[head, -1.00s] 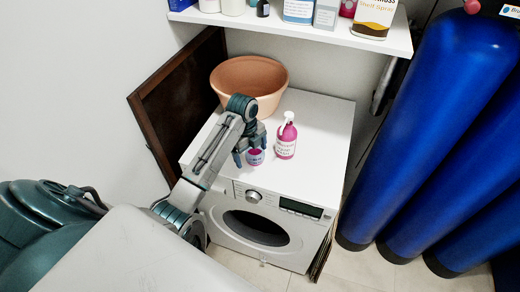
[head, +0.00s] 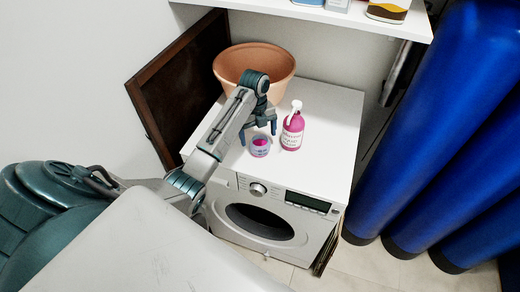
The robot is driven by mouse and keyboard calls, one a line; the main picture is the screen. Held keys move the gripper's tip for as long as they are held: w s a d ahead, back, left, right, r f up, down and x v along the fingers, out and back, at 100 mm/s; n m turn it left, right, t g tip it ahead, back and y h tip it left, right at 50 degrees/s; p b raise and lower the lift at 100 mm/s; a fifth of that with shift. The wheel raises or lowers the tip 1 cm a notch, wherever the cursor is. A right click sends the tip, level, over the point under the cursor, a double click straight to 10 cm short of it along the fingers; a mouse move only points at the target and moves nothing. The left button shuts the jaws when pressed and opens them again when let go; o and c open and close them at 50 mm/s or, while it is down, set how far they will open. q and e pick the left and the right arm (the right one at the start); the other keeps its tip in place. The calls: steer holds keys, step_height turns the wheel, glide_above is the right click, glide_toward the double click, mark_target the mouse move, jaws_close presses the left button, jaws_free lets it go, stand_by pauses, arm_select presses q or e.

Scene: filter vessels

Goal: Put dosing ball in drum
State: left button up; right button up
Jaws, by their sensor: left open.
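The dosing ball (head: 260,147), a small pink and white cup-like ball, stands on top of the white washing machine near its front. My left gripper (head: 258,134) is open, its fingers pointing down just behind and above the ball. I cannot tell whether they touch it. The machine's drum (head: 262,221) shows as a dark round opening in the front, with no door across it that I can make out. My right gripper is not in view.
A pink pump bottle (head: 292,130) stands just right of the ball. A terracotta pot (head: 278,62) is at the back of the machine top (head: 335,112). A shelf (head: 345,18) hangs above. Blue cylinders (head: 428,140) stand right, a dark framed panel (head: 180,85) left.

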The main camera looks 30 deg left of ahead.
mark_target(260, 143)
arm_select(q)
steer(key=f+p, duration=0.2)
steer(key=f, duration=0.1)
steer(key=shift+s+d+f, duration=0.1)
steer(key=shift+s+d, duration=0.1)
steer(key=shift+d, duration=0.2)
steer(key=shift+f, duration=0.55)
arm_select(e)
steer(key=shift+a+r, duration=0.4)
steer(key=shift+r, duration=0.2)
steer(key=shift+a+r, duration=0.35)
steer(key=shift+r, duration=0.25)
arm_select(q)
steer(key=c, duration=1)
steer(key=shift+c, duration=0.6)
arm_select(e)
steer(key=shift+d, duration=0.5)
arm_select(q)
steer(key=shift+r, duration=0.1)
